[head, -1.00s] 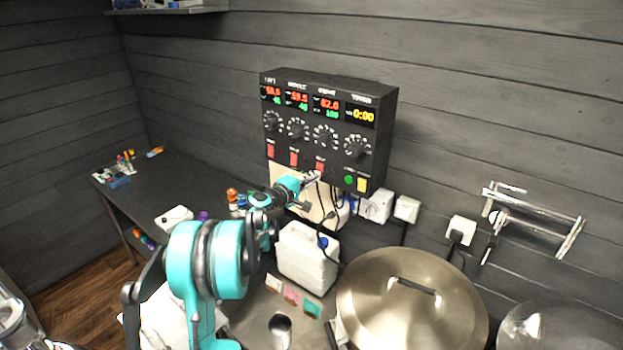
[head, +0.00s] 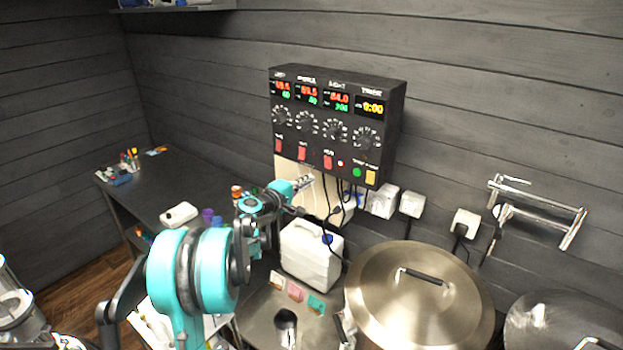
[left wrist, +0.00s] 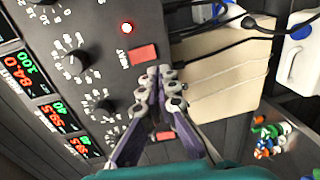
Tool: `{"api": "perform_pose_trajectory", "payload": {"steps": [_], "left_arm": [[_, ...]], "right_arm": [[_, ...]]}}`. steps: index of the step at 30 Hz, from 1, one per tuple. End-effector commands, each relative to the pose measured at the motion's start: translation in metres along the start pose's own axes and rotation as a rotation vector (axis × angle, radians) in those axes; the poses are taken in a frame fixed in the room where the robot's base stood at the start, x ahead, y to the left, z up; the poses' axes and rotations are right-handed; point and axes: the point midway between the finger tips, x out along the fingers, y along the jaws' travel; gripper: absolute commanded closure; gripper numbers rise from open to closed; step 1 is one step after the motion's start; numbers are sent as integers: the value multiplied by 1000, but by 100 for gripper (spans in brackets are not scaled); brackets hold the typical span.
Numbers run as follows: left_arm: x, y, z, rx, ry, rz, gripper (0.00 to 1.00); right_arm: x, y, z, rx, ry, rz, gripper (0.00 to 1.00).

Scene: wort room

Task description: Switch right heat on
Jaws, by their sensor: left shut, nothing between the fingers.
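The black control box (head: 335,120) hangs on the wall with a row of displays, knobs and red switches. The right heat switch (head: 327,161) is red; it also shows in the left wrist view (left wrist: 143,53). Beside it a small red lamp (left wrist: 126,28) glows, also seen in the head view (head: 340,163). The right display (head: 337,97) reads about 84.0. My left gripper (head: 308,182) is shut and empty just below the box. In the left wrist view its fingertips (left wrist: 165,75) are close to the right switch, partly covering the middle switch (left wrist: 165,136); contact cannot be told.
A white canister (head: 311,256) stands below the gripper. A lidded steel pot (head: 420,295) is to its right. Black cables hang under the box, near wall sockets (head: 382,201). A dark side table (head: 165,185) holds small items at the left.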

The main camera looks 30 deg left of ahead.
Motion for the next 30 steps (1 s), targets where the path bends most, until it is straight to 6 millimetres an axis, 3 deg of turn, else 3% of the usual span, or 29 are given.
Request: {"api": "perform_pose_trajectory", "payload": {"steps": [6, 12, 30], "left_arm": [[-41, -11, 0, -1, 0, 0, 100], [-64, -16, 0, 0, -1, 0, 100], [-70, -17, 1, 0, -3, 0, 100]], "right_arm": [[5, 0, 3, 0, 1, 0, 60], [7, 0, 4, 0, 0, 0, 60], [7, 0, 4, 0, 0, 0, 60]]}}
